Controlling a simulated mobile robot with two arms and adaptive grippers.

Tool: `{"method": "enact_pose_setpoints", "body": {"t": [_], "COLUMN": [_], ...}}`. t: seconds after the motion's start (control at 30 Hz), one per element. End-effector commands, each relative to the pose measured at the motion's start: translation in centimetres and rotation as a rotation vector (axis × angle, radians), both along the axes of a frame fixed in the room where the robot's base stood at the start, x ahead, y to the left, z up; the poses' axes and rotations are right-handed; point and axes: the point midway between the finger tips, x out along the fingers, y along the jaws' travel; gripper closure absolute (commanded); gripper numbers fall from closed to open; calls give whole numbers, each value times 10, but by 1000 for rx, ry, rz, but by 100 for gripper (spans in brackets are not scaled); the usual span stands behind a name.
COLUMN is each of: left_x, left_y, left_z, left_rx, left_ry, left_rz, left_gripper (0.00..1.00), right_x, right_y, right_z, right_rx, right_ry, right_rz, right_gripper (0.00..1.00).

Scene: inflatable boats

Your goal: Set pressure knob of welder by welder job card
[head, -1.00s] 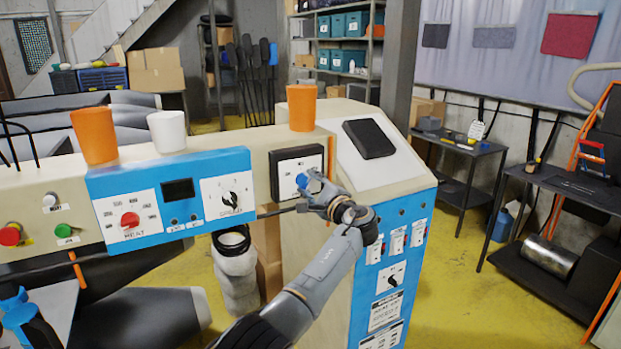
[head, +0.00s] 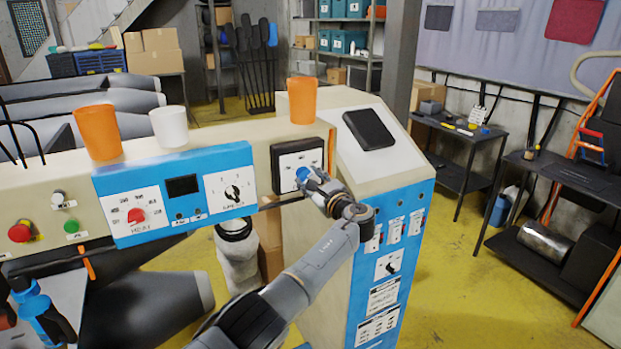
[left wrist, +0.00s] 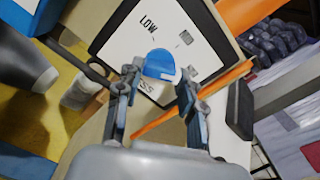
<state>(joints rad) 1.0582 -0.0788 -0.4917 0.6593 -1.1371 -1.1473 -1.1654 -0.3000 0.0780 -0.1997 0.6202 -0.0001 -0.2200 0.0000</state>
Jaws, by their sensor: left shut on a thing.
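The blue pressure knob (head: 302,173) sits on a white plate with a black frame (head: 277,183) on the welder's front (head: 230,139). In the left wrist view the knob (left wrist: 160,64) is a blue half-round cap, with "LOW" and part of a word ending in "SS" readable on the plate. My left gripper (head: 309,180) is shut on the knob, one finger on each side of it in the left wrist view (left wrist: 158,82). It hides part of the plate, so the pointer and other marks are unclear. I cannot pick out the job card for sure. My right gripper is not in view.
A blue panel with a red heat knob (head: 136,215) and a black speed knob (head: 232,192) is left of the plate. Two orange cups and a white cup (head: 169,126) stand on top. A black screen (head: 369,129) is to the right.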

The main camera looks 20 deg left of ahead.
Motion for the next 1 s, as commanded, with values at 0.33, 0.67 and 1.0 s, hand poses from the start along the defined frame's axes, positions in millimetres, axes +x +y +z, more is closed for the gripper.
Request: {"method": "enact_pose_setpoints", "body": {"t": [0.33, 0.67, 1.0], "left_x": [0, 0, -11], "left_y": [1, 0, -12], "left_z": [2, 1, 0], "left_rx": [7, 4, 3], "left_ry": [0, 0, 0], "left_rz": [1, 1, -2], "left_gripper": [93, 39, 39], "right_x": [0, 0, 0], "right_y": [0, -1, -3], "right_z": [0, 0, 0], "right_rx": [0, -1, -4], "right_ry": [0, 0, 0], "right_rz": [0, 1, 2], "right_gripper": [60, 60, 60]}}
